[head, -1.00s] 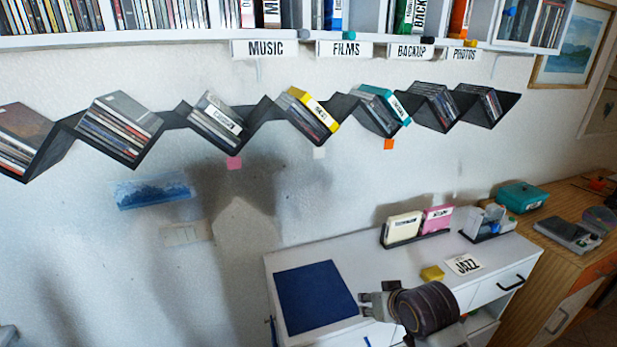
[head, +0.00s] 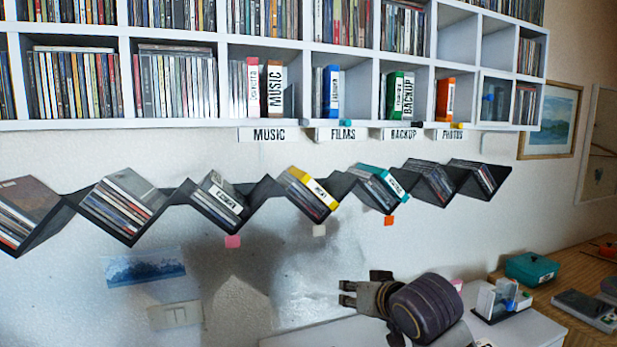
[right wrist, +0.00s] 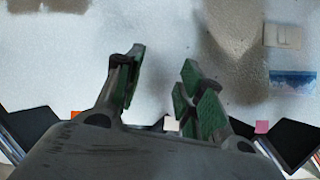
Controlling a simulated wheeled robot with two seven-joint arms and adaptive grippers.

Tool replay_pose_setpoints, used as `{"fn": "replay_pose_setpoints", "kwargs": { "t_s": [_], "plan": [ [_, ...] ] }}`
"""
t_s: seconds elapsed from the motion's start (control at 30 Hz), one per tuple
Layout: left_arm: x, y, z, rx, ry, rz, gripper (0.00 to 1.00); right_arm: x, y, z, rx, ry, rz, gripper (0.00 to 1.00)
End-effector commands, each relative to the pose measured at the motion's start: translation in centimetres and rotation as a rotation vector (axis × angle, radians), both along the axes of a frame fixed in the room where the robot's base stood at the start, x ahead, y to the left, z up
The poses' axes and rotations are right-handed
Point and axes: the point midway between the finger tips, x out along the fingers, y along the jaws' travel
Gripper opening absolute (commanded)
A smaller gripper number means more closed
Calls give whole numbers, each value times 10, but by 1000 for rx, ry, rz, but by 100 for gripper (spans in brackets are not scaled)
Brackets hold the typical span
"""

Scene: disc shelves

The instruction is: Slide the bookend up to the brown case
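In the head view, a brown case (head: 274,88) with a white MUSIC label stands upright in the wall shelf's MUSIC compartment, right of a red and white case (head: 253,88). A narrow dark upright surface shows just right of the brown case; I cannot tell whether it is the bookend or the case's side. My right gripper (head: 346,293) is open and empty, well below the shelf, in front of the wall above the white cabinet. In the right wrist view its green-padded fingers (right wrist: 163,85) stand apart with only wall between them. My left gripper is out of view.
A black zigzag rack (head: 262,190) full of discs hangs between my gripper and the wall shelf (head: 180,126). A teal tab (head: 348,124) and a black tab (head: 417,124) show at the shelf's front edge. A teal box (head: 531,268) sits at right.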

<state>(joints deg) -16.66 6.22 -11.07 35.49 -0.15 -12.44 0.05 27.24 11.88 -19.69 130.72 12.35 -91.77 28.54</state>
Motion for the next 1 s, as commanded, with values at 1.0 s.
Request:
{"fn": "replay_pose_setpoints", "kwargs": {
  "t_s": [1.0],
  "plan": [
    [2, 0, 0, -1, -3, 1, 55, -12, 43, 232, 118, -310, 14, 39]
  ]
}}
